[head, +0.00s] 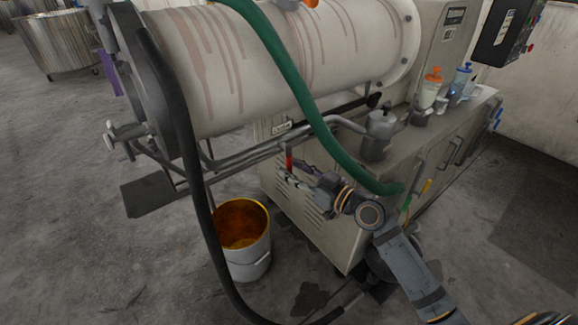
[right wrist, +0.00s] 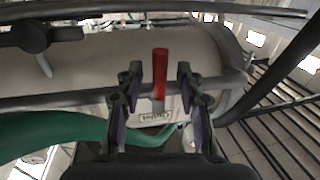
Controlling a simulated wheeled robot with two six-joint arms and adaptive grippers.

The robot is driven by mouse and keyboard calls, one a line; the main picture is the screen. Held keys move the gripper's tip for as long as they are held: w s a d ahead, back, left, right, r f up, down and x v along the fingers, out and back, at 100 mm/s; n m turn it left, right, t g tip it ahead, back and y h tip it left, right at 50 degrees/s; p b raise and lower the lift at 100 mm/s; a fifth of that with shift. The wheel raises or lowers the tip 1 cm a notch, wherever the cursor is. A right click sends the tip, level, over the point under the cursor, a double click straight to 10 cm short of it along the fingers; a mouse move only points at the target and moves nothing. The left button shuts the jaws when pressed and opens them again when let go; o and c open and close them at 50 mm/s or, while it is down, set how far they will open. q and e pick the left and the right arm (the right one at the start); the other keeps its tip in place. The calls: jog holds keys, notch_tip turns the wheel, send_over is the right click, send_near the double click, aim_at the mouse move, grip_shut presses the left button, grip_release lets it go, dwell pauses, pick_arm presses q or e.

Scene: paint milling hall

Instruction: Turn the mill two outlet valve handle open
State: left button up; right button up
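A red valve handle (head: 289,160) stands upright on the pipework under the pale mill drum (head: 300,50). In the right wrist view the red handle (right wrist: 160,67) rises between the fingers of my right gripper (right wrist: 158,78). The fingers are open, with a visible gap on each side of the handle. In the head view my right gripper (head: 299,170) reaches left to the handle from the lower right. A small label (right wrist: 156,117) sits behind the handle; I cannot read it. The left gripper is not in view.
A pail (head: 247,262) with orange contents stands on the floor below the pipes. A green hose (head: 290,75) and a black hose (head: 188,150) hang close by. Bottles with orange and blue tops (head: 430,88) stand on the cabinet. Floor at left is mostly clear.

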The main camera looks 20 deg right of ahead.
jog(key=shift+x, duration=1.05)
grip_shut()
